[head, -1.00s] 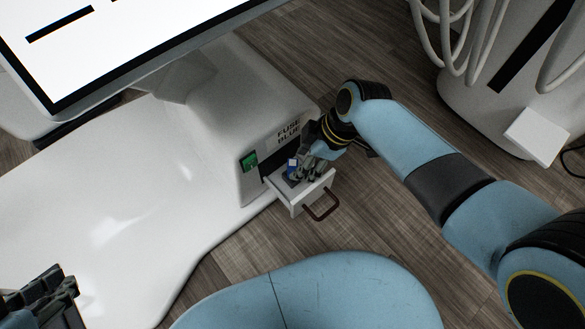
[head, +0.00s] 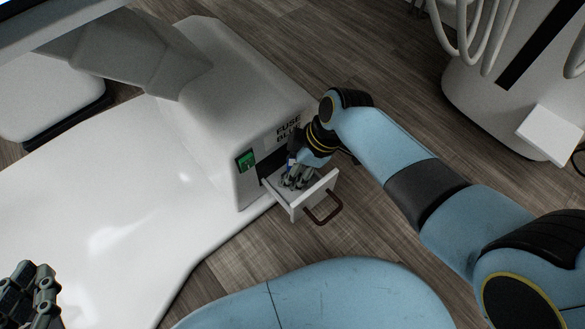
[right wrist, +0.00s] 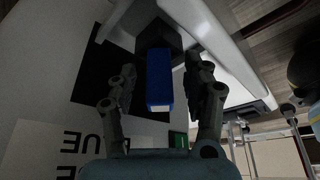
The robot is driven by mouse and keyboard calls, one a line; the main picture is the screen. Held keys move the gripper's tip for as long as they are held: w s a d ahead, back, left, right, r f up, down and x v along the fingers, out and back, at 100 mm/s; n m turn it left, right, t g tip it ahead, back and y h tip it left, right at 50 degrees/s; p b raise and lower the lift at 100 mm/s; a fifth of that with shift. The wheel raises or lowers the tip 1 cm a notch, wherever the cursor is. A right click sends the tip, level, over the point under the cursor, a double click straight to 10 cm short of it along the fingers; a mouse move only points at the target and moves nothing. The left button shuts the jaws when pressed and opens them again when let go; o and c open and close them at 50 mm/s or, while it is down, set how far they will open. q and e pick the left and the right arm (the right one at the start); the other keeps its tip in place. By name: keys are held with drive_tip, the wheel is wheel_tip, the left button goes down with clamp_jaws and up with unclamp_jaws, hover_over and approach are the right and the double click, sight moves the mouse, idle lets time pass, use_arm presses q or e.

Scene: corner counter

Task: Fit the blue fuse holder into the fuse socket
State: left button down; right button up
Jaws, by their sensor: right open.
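The blue fuse holder (right wrist: 159,80) is a small upright-looking block with a pale end. My right gripper (head: 297,179) reaches into the drawer. In the right wrist view its two fingers are open, one on each side of the fuse holder, with gaps visible. A dark block (right wrist: 158,37), possibly the fuse socket, is at the holder's far end; I cannot tell whether the holder is seated in it. My left gripper (head: 32,292) is at the lower left, apart from these, its opening unclear.
The white drawer (head: 318,194) with a brown handle (head: 324,209) stands open from the white housing, leaving little room around my right gripper.

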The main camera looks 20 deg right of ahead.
clamp_jaws()
idle(0.3)
